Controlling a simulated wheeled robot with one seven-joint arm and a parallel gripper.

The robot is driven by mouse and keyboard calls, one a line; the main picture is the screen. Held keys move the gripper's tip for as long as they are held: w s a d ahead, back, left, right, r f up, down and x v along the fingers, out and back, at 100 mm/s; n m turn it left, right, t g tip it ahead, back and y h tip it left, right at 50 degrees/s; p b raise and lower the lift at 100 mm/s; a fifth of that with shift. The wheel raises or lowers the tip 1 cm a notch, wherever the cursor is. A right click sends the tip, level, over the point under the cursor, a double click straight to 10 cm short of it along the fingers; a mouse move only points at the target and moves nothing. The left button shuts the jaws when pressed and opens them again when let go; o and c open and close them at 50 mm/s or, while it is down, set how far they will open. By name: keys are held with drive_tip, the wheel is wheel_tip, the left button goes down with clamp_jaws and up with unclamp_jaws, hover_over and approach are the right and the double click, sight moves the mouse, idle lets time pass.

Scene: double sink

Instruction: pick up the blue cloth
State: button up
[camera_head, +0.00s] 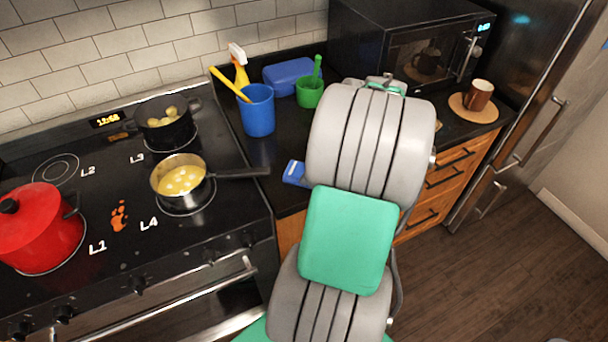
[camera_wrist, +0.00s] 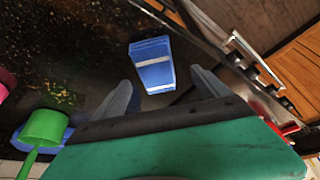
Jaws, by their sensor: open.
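The blue cloth (camera_head: 297,172) lies on the black counter just right of the stove, partly hidden behind my arm in the head view. In the wrist view the blue cloth (camera_wrist: 152,62) is a folded rectangle with a white stripe, lying flat on the dark counter. My gripper (camera_wrist: 165,85) is open, with one finger on each side of the cloth's near end in the picture. The fingers do not appear to touch it, and the height gap is hard to tell. In the head view my arm hides the gripper.
A blue cup (camera_head: 257,112) with a yellow utensil, a spray bottle (camera_head: 240,68), a blue box (camera_head: 291,75) and a green cup (camera_head: 310,92) stand behind the cloth. A saucepan (camera_head: 180,178) points its handle toward it. A microwave (camera_head: 415,50) and brown mug (camera_head: 478,95) are right.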

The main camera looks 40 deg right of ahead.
drive_tip(key=x, duration=0.1)
drive_tip(key=p+x, duration=0.1)
drive_tip(key=x, duration=0.3)
drive_tip(key=shift+w+d, duration=0.25)
drive_tip(key=shift+c, duration=0.5)
drive_tip(key=c, duration=1.5)
drive_tip(key=shift+r, duration=0.45)
drive_tip(key=s+r, duration=0.1)
drive_tip(key=r, duration=0.1)
drive_tip(key=s+r+b, duration=0.1)
drive_tip(key=s+r, duration=0.1)
drive_tip(key=r, duration=0.1)
drive_tip(key=s+r+b, duration=0.1)
drive_tip(key=s+r, duration=0.1)
drive_tip(key=shift+r, duration=0.35)
drive_tip(key=s+r, duration=0.1)
drive_tip(key=s, duration=0.2)
drive_tip(key=s+r, duration=0.2)
drive_tip(key=s, duration=0.1)
drive_tip(key=s+r+b, duration=0.1)
drive_tip(key=s, duration=0.2)
drive_tip(key=shift+s+a+r, duration=0.1)
drive_tip(key=shift+a+r, duration=0.05)
drive_tip(key=shift+a, duration=0.15)
drive_tip(key=o, duration=1)
drive_tip(key=shift+c, duration=0.2)
drive_tip(key=c, duration=0.6)
